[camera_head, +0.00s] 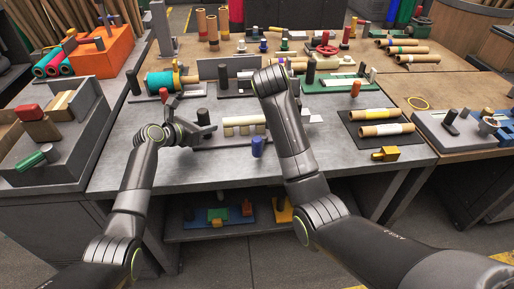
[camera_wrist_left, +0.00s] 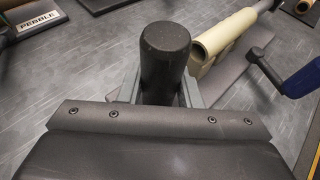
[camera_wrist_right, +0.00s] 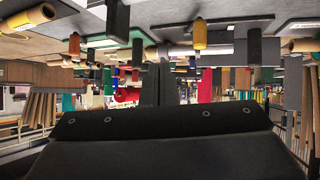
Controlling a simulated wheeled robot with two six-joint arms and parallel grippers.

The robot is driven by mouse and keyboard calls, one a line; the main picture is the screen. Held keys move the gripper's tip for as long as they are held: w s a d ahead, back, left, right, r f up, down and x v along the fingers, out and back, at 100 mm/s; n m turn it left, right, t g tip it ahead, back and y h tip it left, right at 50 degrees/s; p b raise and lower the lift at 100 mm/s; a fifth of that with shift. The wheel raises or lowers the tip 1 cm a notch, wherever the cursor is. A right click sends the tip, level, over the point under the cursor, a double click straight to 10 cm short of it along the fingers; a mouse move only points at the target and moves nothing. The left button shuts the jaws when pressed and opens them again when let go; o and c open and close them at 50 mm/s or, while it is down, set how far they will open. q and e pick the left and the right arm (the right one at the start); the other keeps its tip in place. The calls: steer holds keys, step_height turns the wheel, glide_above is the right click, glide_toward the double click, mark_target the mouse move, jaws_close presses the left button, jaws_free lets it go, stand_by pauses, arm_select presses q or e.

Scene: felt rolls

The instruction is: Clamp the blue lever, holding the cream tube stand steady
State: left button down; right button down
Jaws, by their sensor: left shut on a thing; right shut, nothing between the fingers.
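The cream tube stand has a cream tube (camera_head: 243,129) above a grey base (camera_head: 225,144) on the bench. The tube also shows in the left wrist view (camera_wrist_left: 224,36). The blue lever (camera_head: 258,146) is at the tube's right front; it shows at the right edge of the left wrist view (camera_wrist_left: 303,79). My left gripper (camera_head: 201,129) is shut on a dark upright post (camera_wrist_left: 165,60) at the stand's left end. My right gripper (camera_wrist_right: 166,84) is shut and empty, raised away from the lever. In the head view my right arm hides its fingers.
A teal roll (camera_head: 160,80) and other fixtures stand behind. A grey bin (camera_head: 75,150) is at left. The bench in front of the stand is clear.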

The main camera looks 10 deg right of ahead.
arm_select(q)
steer(key=shift+a+f, duration=0.1)
steer(key=shift+f, duration=0.05)
arm_select(e)
steer(key=s+a+m+g+y, duration=0.1)
steer(key=s+a+m+y, duration=0.1)
steer(key=s+a, duration=0.35)
steer(key=m+g+y, duration=0.3)
steer(key=m+y, duration=0.1)
steer(key=m, duration=0.1)
glide_above(257, 149)
steer(key=a, duration=0.4)
steer(key=shift+w+d+f, duration=0.1)
steer(key=shift+w+f, duration=0.1)
steer(key=shift+f, duration=2.25)
steer(key=shift+w+f, duration=0.2)
steer(key=shift+f, duration=2.2)
